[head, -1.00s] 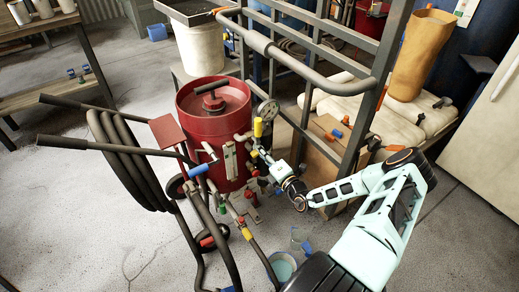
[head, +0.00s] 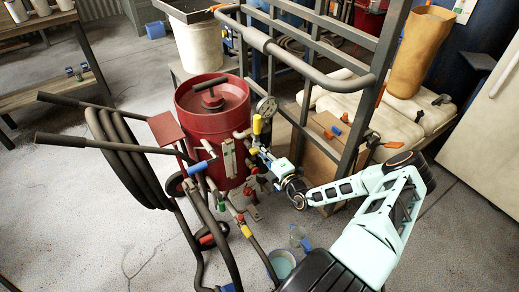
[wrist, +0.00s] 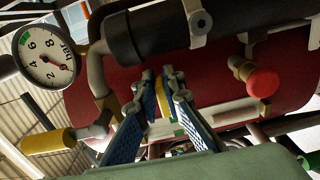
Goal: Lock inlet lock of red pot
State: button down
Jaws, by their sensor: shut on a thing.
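The red pot (head: 212,115) stands upright on the floor, with a T-handle on its lid. Its red wall (wrist: 115,90) fills much of the wrist view. My gripper (head: 260,159) is at the pot's right side, just below the gauge and the yellow cylindrical handle (head: 257,125). In the wrist view my gripper (wrist: 163,84) has its blue-padded fingers close together on a small yellow piece (wrist: 165,99). The fingers partly hide this piece, and I cannot tell for sure that it is the inlet lock.
A round gauge (wrist: 45,57) and a yellow handle (wrist: 50,141) are left of my fingers in the wrist view; a red knob (wrist: 262,82) is to the right. The grey metal frame (head: 362,110) stands close to my arm.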

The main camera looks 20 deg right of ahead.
jog(key=shift+f, duration=0.1)
jog(key=c, duration=2)
grip_release()
jog(key=shift+c, duration=0.2)
jog(key=shift+s, duration=0.1)
jog(key=s+d, duration=0.2)
jog(key=s, duration=0.9)
jog(key=shift+s+d, duration=0.15)
jog(key=shift+s, duration=0.2)
